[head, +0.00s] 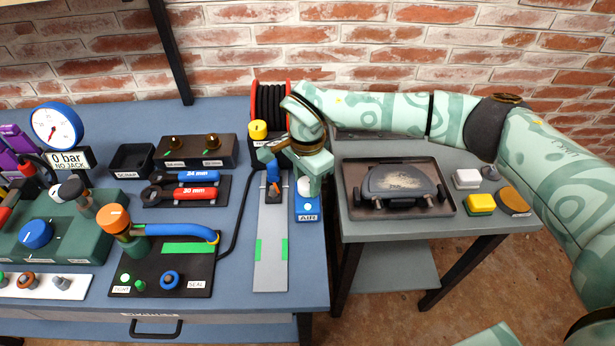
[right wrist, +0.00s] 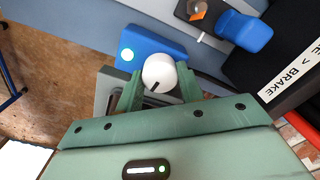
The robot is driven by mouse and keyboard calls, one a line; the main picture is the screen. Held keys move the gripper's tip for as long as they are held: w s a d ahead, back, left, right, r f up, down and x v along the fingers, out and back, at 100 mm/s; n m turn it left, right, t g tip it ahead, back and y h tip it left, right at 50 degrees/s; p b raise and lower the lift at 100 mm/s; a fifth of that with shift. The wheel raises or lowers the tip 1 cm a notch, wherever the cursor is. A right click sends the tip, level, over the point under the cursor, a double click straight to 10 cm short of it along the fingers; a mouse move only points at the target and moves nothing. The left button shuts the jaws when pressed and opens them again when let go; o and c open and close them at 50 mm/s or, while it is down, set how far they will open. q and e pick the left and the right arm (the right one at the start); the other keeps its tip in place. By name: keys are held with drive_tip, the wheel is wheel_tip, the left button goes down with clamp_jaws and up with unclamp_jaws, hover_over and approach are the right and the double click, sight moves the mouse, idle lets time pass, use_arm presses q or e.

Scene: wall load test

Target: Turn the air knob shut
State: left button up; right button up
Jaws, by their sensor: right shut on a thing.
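The air knob is round and white with a dark pointer line. In the head view the blue block (head: 307,206) carries the label AIR, and my gripper mostly covers the knob. My right gripper (head: 304,185) reaches down over the block from above. In the right wrist view its two green fingers (right wrist: 161,88) are closed on the knob's sides. My left gripper is in neither view.
A blue-handled part (head: 273,172) stands close left of the AIR block. A black cable reel (head: 270,104) with red rims is behind it. A side table at right holds a dark tray (head: 356,206) and several buttons. A brick wall closes the back.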

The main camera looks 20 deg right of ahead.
sight(307, 182)
drive_tip(key=m+p, duration=0.2)
drive_tip(key=m, duration=0.1)
drive_tip(key=shift+r+m, duration=0.25)
drive_tip(key=shift+m, duration=0.05)
drive_tip(key=m+p, duration=0.3)
drive_tip(key=m, duration=0.1)
drive_tip(key=m+p, duration=0.3)
drive_tip(key=m, duration=0.1)
drive_tip(key=shift+m, duration=0.4)
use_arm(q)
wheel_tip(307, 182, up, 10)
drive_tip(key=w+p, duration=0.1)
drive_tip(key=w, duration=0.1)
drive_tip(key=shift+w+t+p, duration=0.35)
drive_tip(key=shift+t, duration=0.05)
use_arm(e)
drive_tip(key=shift+f+m, duration=0.15)
drive_tip(key=shift+m, duration=1.75)
drive_tip(key=o, duration=1)
drive_tip(key=shift+f, duration=0.1)
use_arm(q)
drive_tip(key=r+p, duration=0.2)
drive_tip(key=p, duration=0.1)
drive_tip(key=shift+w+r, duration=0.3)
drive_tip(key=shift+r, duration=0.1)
use_arm(e)
wheel_tip(307, 182, up, 16)
drive_tip(key=shift+r, duration=0.2)
